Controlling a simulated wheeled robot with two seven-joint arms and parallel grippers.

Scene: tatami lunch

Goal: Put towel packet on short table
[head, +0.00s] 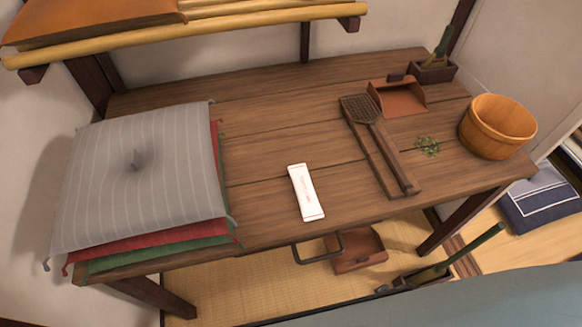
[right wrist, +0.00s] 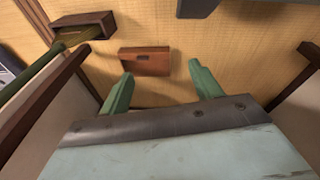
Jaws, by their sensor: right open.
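The towel packet (head: 306,192) is a small white rectangle with faint reddish print. It lies flat near the front edge of a brown wooden plank table (head: 265,150) in the head view. Nothing touches the packet. My right gripper (right wrist: 160,88) shows in the right wrist view with its two green fingers wide apart and nothing between them. It faces the tatami floor, not the packet. My left gripper is in neither view. I cannot tell whether this table is the short table; no other table shows clearly.
Striped grey, red and green cushions (head: 140,170) fill the table's left end. Another brown dustpan (right wrist: 145,62) lies on the floor. A shelf (head: 210,32) hangs above.

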